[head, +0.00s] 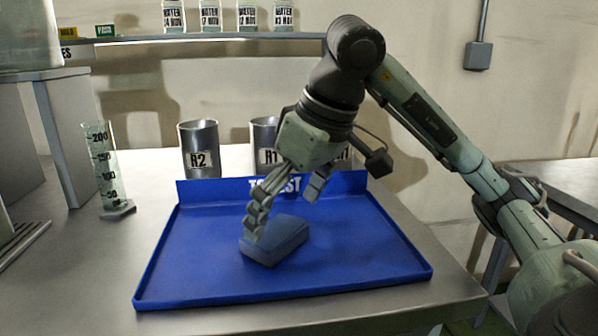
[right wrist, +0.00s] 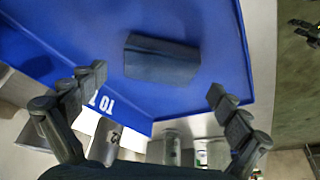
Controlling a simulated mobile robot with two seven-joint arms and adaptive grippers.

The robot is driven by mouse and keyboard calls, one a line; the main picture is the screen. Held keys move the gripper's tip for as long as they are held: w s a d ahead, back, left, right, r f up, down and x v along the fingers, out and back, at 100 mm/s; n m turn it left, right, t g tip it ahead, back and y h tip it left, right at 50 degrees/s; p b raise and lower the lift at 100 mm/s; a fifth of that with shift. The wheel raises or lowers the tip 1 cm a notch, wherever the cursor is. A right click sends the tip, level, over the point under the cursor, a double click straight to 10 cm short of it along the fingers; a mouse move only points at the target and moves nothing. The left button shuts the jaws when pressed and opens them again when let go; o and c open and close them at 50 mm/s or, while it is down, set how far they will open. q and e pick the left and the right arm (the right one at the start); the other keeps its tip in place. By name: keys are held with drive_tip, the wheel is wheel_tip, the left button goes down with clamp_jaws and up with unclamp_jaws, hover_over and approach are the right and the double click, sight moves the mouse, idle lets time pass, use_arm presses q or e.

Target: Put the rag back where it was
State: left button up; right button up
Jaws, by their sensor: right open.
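The rag, a folded grey-blue block (head: 277,241), lies on the blue tray (head: 200,270), near its middle. It also shows in the right wrist view (right wrist: 162,62), lying flat on the blue surface beyond the fingertips. My right gripper (head: 283,212) is open just above and behind the rag, pointing down. In the head view one finger overlaps the rag's left end; I cannot tell whether it touches. In the right wrist view the fingers (right wrist: 157,84) are spread wide with nothing between them. My left gripper is not in view.
Metal cups marked R2 (head: 199,148) and R1 (head: 263,140) stand behind the tray, with another partly hidden by my gripper. A glass graduated cylinder (head: 107,175) stands to the left. Several labelled bottles sit on the shelf (head: 220,36) above. The tray's front is clear.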

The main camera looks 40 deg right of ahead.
use_arm(q)
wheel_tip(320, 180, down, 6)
drive_tip(key=p, duration=0.2)
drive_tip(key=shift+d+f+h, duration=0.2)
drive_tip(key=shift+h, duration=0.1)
use_arm(e)
drive_tip(key=v, duration=0.8)
drive_tip(key=shift+s+r, duration=0.2)
drive_tip(key=shift+r, duration=0.15)
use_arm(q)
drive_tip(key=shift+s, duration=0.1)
